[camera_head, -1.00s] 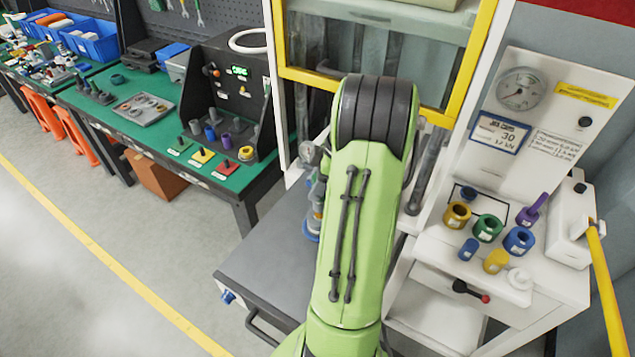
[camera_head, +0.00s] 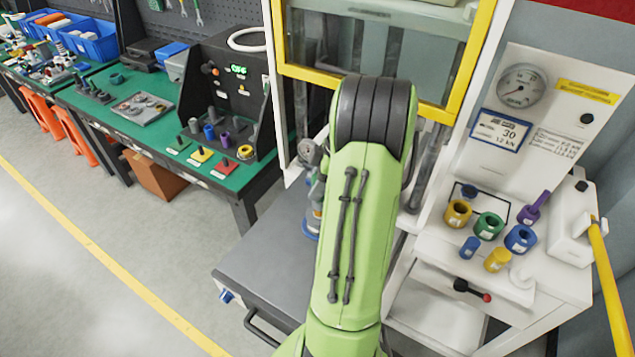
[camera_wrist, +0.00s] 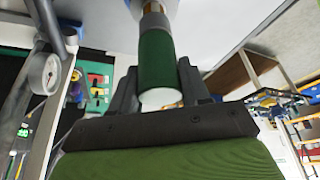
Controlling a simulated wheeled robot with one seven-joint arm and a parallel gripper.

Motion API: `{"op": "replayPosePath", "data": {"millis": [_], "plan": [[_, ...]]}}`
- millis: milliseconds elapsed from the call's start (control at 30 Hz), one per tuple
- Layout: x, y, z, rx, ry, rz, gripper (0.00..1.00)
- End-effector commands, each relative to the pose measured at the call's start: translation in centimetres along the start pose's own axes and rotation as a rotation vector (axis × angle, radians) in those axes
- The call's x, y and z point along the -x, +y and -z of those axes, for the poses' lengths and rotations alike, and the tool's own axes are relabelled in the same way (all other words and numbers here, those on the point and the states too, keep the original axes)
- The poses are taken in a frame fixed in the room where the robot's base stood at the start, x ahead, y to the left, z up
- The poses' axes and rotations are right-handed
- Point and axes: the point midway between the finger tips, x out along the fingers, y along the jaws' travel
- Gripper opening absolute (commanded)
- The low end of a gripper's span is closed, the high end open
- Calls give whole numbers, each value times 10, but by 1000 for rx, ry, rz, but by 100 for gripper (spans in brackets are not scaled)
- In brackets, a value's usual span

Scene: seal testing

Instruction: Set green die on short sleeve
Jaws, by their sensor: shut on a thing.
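In the wrist view my gripper (camera_wrist: 158,92) is shut on a green cylinder (camera_wrist: 155,60) with a white end face toward the camera. A grey band (camera_wrist: 153,22) and a brass-coloured part (camera_wrist: 152,6) lie in line just beyond it; I cannot tell whether they touch it. In the head view my gripper is hidden behind my arm. A green ring (camera_head: 489,226) with an open top stands on the white shelf at the right. I cannot tell which piece is the short sleeve.
A gold ring (camera_head: 457,213), a blue ring (camera_head: 520,239), small blue (camera_head: 469,247) and yellow (camera_head: 498,259) cylinders and a purple handled piece (camera_head: 535,207) share the white shelf (camera_head: 450,240). The yellow-framed press window (camera_head: 470,55) stands behind my arm. A green-topped bench (camera_head: 150,135) is at left.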

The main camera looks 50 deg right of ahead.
Motion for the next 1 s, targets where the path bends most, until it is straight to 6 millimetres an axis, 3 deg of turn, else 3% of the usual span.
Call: {"op": "replayPosePath", "data": {"millis": [633,667,700,1000], "plan": [[-11,0,-4,1,0,-1,3],[-11,0,-4,1,0,-1,50],[-11,0,-4,1,0,-1,54],[-11,0,-4,0,0,0,54]]}}
